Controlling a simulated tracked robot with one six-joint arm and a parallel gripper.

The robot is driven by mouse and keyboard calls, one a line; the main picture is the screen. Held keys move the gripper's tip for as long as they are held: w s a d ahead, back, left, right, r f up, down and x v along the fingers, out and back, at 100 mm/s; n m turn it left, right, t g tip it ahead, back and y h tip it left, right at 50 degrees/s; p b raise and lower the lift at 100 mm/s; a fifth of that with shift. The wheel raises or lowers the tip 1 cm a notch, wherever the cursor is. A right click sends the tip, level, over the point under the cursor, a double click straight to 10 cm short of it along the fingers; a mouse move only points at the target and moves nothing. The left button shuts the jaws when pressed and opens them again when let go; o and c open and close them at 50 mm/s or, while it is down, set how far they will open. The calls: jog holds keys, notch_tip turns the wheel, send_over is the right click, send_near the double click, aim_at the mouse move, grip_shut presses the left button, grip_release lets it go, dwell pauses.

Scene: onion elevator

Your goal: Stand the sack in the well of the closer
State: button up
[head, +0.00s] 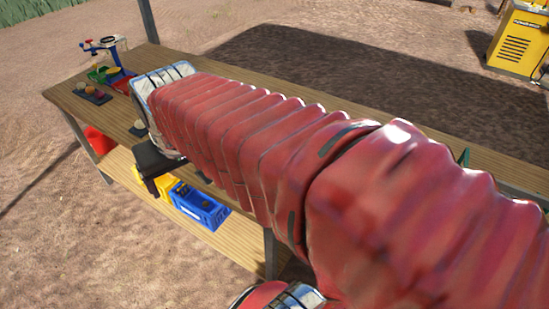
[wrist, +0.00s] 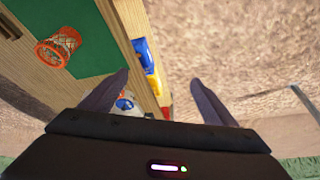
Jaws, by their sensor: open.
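An orange mesh sack (wrist: 58,47) with a rounded rim is on a green mat at the upper left of the wrist view. My gripper (wrist: 160,77) is open and empty, its two dark fingers spread wide. It is over the table's edge, apart from the sack, which lies outside the fingers to the left. In the head view part of my gripper (head: 154,163) shows dark beside the table's front edge. A small blue and red device (head: 103,46) stands at the far end of the table; I cannot tell for sure that it is the closer. No well is visible.
The wooden table (head: 62,95) bears small coloured trays (head: 110,75) and dark plates with round items (head: 92,91). Yellow and blue crates (head: 200,205) sit on the lower shelf (head: 235,235). A red container (head: 98,140) is below the far end. My arm hides much of the tabletop.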

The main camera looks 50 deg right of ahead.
jog(key=shift+o, duration=0.3)
jog(key=w+d+f+m+g, duration=0.1)
jog(key=w+d+m, duration=0.1)
jog(key=d, duration=0.5)
jog(key=w+d+f+m, duration=0.1)
jog(key=w+d+m, duration=0.1)
jog(key=d, duration=0.6)
jog(key=shift+d+m+g+h, duration=0.25)
jog(key=shift+m+g+h, duration=0.05)
jog(key=shift+g+h, duration=0.1)
jog(key=s+d+f+m+g, duration=0.1)
jog(key=d+f+m, duration=0.1)
jog(key=d, duration=0.7)
jog(key=s+d+f+m, duration=0.2)
jog(key=d+f, duration=0.2)
jog(key=d, duration=0.5)
jog(key=shift+f+g+y, duration=0.15)
jog(key=shift+g+y, duration=0.15)
jog(key=shift+g, duration=0.1)
jog(key=f, duration=0.8)
jog(key=shift+w+d+f, duration=0.2)
jog(key=shift+d+f, duration=0.1)
jog(key=shift+d, duration=0.05)
jog(key=shift+w+d+f, duration=0.1)
jog(key=shift+f, duration=1.2)
jog(key=shift+w+f, duration=0.1)
jog(key=shift+f, duration=1.2)
